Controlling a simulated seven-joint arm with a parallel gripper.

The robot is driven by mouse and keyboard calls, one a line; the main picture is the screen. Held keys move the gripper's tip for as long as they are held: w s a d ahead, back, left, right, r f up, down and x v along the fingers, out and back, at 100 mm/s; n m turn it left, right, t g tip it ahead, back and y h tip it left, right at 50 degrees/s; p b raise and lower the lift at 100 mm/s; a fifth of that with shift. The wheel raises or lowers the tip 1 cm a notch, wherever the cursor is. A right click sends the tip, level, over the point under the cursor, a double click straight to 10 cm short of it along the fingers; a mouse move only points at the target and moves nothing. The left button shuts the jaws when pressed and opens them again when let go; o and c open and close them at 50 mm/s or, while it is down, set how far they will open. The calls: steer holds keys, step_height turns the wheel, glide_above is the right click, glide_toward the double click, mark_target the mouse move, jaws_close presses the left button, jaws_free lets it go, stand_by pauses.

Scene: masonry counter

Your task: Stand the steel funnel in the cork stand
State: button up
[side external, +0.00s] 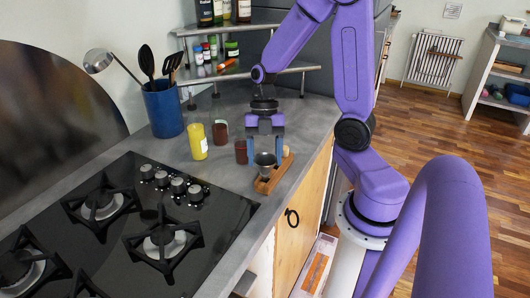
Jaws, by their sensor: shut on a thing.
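The steel funnel (265,160) is a small grey cone with its wide mouth up. My gripper (265,155) points straight down over the counter, with one finger on each side of the funnel, shut on it. The cork stand (266,186) appears as a tan-brown block directly under and around the funnel, near the counter's front edge. A rounded pale knob rises at its far end. The funnel looks upright. Its lower end is hard to make out, so I cannot tell whether it is in the stand or just above it.
A dark red cup (241,151) stands just left of my gripper, with another reddish cup (220,133) and a yellow cup (197,141) farther left. A blue utensil crock (163,110) stands behind. A black gas hob (150,225) fills the front left. A shelf (285,70) with jars is behind.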

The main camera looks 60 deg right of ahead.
steer(key=shift+f, duration=0.9)
steer(key=o, duration=1.3)
steer(key=shift+o, duration=0.2)
steer(key=v, duration=1.7)
steer(key=shift+r, duration=0.2)
steer(key=shift+d, duration=0.1)
